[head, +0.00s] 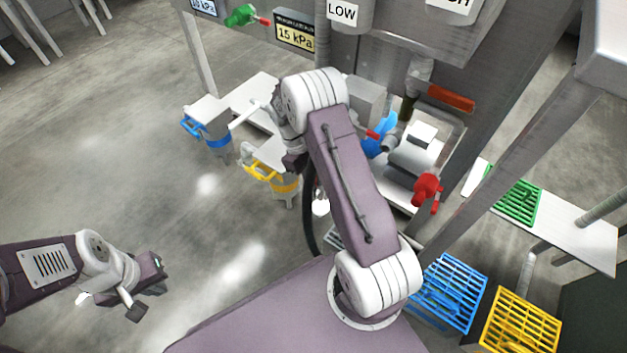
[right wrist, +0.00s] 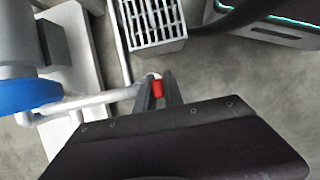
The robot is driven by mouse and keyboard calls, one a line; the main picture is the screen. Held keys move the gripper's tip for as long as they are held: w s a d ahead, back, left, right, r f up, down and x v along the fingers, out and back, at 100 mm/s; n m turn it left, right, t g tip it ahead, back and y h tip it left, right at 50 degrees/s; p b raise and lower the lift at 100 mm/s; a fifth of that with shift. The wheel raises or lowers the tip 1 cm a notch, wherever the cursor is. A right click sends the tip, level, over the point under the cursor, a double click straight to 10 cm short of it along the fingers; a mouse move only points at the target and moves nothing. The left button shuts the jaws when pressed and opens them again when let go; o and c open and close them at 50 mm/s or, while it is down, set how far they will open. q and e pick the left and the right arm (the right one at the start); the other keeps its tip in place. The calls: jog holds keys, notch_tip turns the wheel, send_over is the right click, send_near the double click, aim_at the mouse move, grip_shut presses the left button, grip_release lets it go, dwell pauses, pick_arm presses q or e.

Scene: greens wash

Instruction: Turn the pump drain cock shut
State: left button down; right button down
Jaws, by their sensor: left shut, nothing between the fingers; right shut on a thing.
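The red handle of the pump drain cock (right wrist: 157,89) shows in the right wrist view, at the end of a pale pipe (right wrist: 85,102) that runs from the blue pump casing (right wrist: 25,95). My right gripper (right wrist: 158,84) is shut on this handle, with a dark finger on each side. How far the handle is turned I cannot tell. In the head view, the blue pump casing (head: 381,138) shows beyond my right arm, which hides the cock and most of that gripper. My left gripper (head: 138,298) is shut and empty, low at the left over bare floor.
A pale grate (right wrist: 153,22) lies close beyond the cock. Blue (head: 198,128) and yellow (head: 277,178) handled units stand left of my right arm. Another red valve (head: 427,188) is on its right, near blue (head: 447,290) and yellow (head: 520,322) racks.

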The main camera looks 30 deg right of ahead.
jog(key=shift+s+d+r+p, duration=0.1)
jog(key=shift+s+r+p, duration=0.2)
jog(key=shift+p, duration=0.5)
jog(key=shift+s+d+f+t+y+p, duration=0.1)
jog(key=shift+s+f+t+y+p, duration=0.2)
jog(key=shift+t, duration=0.3)
jog(key=c, duration=1.4)
grip_release()
jog(key=shift+c, duration=0.2)
jog(key=shift+w, duration=0.1)
